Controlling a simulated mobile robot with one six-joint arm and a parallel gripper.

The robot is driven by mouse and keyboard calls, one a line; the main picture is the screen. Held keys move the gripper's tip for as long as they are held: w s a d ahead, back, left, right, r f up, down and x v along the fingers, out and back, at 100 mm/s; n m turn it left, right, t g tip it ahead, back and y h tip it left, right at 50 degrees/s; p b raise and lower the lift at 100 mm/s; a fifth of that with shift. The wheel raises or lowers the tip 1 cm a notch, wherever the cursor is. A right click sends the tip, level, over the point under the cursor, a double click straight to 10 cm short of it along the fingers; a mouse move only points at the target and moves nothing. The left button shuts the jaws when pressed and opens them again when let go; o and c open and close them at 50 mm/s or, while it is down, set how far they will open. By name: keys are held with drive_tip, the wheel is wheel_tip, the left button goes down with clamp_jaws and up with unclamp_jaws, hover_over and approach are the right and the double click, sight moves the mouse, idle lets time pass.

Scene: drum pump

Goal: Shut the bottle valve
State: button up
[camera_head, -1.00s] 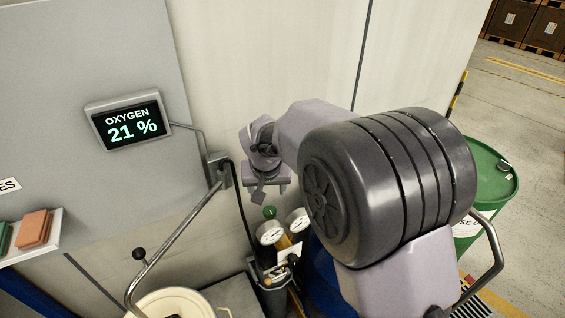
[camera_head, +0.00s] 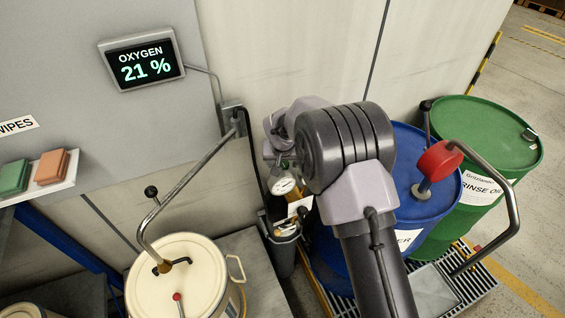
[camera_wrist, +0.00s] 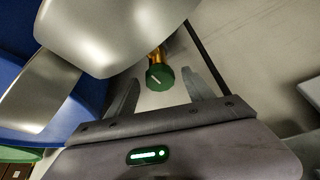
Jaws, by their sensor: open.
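The bottle valve's green round knob (camera_wrist: 160,77) with a pale mark sits on a brass stem in the wrist view. My gripper (camera_wrist: 162,84) is open, with one finger on each side of the knob in the picture. No contact shows, and I cannot tell how far the fingertips are from the knob in depth. In the head view my gripper (camera_head: 273,152) is at the wall, just above the pressure gauge (camera_head: 282,185). My arm largely hides the knob and the bottle there.
A blue drum (camera_head: 408,165) with a red-handled fitting and a green drum (camera_head: 490,150) stand right of my arm. A cream drum (camera_head: 178,285) with a bent pipe stands left. The oxygen display (camera_head: 143,68) reads 21 %. Large metal surfaces fill the wrist view's upper left.

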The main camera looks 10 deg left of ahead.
clamp_jaws()
